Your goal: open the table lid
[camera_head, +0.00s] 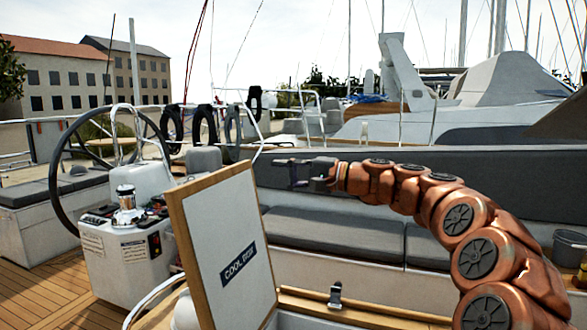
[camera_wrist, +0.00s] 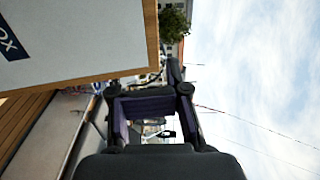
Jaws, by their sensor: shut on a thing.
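The table lid (camera_head: 222,250) is a pale panel with a wooden rim and a dark "COOL BOX" label. It stands raised, leaning slightly, at the front centre in the head view. In the wrist view the lid (camera_wrist: 75,35) fills the upper left, with its wooden edge toward my gripper. My gripper (camera_head: 283,173) is just right of the lid's upper right corner in the head view, with a small gap showing between them there. In the wrist view my gripper (camera_wrist: 145,105) is below the lid's corner. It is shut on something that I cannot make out.
The box's wooden rim (camera_head: 350,307) with a metal latch (camera_head: 335,296) lies below the lid. A steering wheel and console (camera_head: 125,240) stand left. A grey-cushioned bench (camera_head: 335,238) runs behind. Wooden deck (camera_head: 50,295) is clear at the lower left.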

